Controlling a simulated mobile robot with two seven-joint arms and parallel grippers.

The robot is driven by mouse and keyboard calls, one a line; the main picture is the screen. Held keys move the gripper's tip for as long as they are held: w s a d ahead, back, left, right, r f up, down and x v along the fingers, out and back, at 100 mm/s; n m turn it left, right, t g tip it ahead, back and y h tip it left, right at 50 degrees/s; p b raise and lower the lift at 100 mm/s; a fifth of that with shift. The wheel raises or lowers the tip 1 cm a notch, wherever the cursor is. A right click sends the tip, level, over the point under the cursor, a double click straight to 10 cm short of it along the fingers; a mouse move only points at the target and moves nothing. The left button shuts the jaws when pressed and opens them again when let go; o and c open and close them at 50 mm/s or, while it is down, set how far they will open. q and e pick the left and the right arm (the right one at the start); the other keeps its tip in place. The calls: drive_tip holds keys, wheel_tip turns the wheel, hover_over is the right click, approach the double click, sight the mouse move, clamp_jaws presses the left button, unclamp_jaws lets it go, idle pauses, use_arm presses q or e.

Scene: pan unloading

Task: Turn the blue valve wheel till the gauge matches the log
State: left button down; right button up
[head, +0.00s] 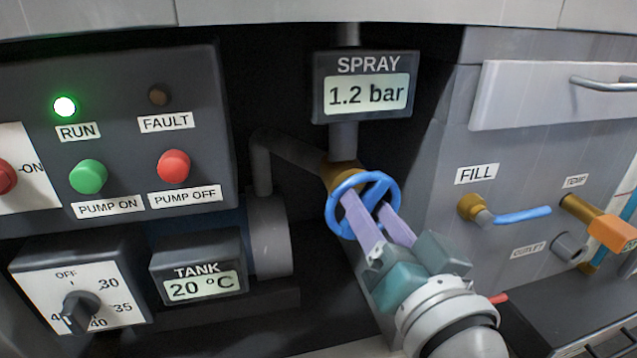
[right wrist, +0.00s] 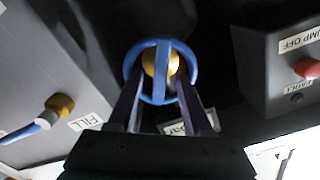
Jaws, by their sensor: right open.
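The blue valve wheel (head: 338,226) sits on a brass valve body (head: 338,173) below the spray gauge (head: 361,94), which reads 1.2 bar. My right gripper (head: 366,200) is at the wheel with its two purple fingers apart, their tips at or within the rim. In the right wrist view the blue wheel (right wrist: 132,62) lies ahead, with the open fingers (right wrist: 160,95) on either side of its lower part; I cannot tell whether they touch it. The log is not in view. My left gripper is not in view.
A control box (head: 120,130) with a lit RUN lamp and pump buttons stands at left. The tank display (head: 196,286) reads 20 °C. A dial (head: 82,312) is at lower left. The blue-handled FILL tap (head: 520,216) and an orange-handled TEMP valve (head: 610,232) are at right.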

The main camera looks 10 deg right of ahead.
drive_tip(key=shift+w, duration=0.1)
clamp_jaws()
idle(0.4)
